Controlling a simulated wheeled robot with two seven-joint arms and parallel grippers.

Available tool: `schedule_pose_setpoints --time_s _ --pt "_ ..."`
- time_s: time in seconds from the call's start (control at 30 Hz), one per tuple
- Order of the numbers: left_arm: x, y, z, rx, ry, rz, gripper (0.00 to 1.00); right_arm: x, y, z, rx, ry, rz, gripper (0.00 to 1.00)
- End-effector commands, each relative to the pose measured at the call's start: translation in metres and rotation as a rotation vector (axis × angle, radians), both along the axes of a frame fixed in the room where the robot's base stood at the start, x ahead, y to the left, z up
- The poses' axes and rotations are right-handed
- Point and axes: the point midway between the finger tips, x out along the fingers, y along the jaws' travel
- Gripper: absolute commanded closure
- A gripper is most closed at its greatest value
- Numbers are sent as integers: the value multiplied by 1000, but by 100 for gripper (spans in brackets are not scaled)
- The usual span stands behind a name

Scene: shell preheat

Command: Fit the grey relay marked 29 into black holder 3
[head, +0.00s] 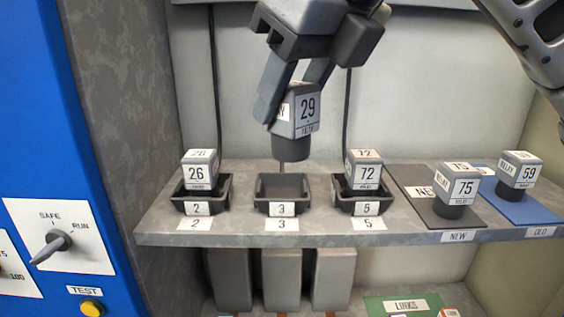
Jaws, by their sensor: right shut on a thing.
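My right gripper (291,92) comes down from the top of the head view and is shut on the grey relay marked 29 (307,108). The relay is roughly upright, slightly tilted, with its dark round base pointing down. It hangs above black holder 3 (264,192), with a visible gap between them. Holder 3 is an empty black tray on the shelf, with a white label 3 on its front and another on the shelf edge. My left gripper is not in view.
Relay 26 (197,171) sits in holder 2 to the left, and relay 72 (367,171) in the holder labelled 5 to the right. Relay 75 (464,186) stands on the grey NEW mat; relay 59 (519,170) on the blue OLD mat. A blue panel (50,120) with a switch stands at left.

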Motion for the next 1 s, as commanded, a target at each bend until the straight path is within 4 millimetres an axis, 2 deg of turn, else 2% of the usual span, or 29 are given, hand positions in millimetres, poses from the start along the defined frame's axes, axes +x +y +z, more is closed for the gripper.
schedule_pose_setpoints --time_s 0.03,0.17,0.3,0.4,0.7,0.87,1.0 --pt "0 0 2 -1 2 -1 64 13 1 -5 0 6 -2 85" --pt "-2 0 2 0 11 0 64 45 4 -20 0 6 -2 85" --pt "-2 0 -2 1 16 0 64 65 6 -49 -1 5 1 85" --pt "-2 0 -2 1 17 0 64 76 7 -61 0 3 1 85" --pt "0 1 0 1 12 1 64 91 8 -80 -1 3 1 85" --pt "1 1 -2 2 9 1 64 90 8 -105 0 1 4 85" --pt "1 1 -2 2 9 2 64 90 9 -108 2 -3 3 85"
